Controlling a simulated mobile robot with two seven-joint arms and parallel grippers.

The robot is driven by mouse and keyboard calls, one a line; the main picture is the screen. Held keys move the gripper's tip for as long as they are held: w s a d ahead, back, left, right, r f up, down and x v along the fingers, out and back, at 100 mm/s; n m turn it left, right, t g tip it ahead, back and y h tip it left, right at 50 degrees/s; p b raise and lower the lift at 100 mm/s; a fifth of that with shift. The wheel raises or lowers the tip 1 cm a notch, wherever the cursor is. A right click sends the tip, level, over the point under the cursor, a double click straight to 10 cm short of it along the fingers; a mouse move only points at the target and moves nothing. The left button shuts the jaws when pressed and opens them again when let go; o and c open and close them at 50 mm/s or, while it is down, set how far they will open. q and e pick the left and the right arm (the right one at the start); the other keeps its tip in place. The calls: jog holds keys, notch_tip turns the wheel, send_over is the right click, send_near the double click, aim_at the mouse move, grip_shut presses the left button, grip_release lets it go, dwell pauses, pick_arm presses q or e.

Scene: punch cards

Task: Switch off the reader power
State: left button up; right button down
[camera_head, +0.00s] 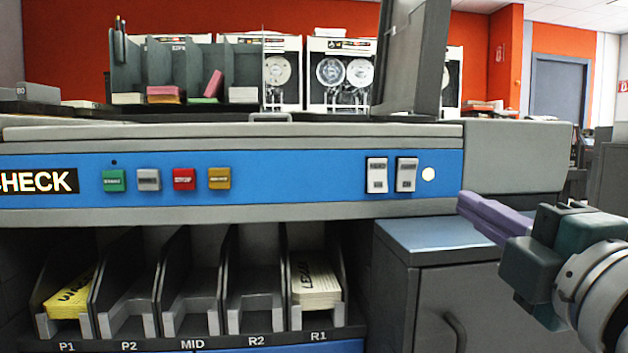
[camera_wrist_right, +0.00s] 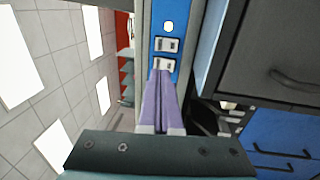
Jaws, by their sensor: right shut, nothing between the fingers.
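Two white rocker switches, a left one (camera_head: 376,175) and a right one (camera_head: 406,174), sit on the blue control panel (camera_head: 300,180). A round lit lamp (camera_head: 428,174) is just right of them. The switch labels are too small to read surely, so I cannot tell which is reader power or how each is set. My right gripper (camera_head: 464,203), with purple fingers, is shut and empty, low and right of the lamp. In the wrist view its fingertips (camera_wrist_right: 163,75) point at the panel and overlap the lower edge of the left switch (camera_wrist_right: 165,64); contact cannot be told. My left gripper is out of view.
Green (camera_head: 115,181), grey, red (camera_head: 184,179) and yellow buttons sit further left on the panel. Card pockets (camera_head: 190,290) lie below it, two holding cards. A grey cabinet (camera_head: 480,300) stands below right. A dark upright panel (camera_head: 410,60) rises above the switches.

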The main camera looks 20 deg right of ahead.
aim_at(407, 167)
jog(key=shift+w, duration=0.1)
jog(key=b+x, duration=0.3)
jog(key=x, duration=1.1)
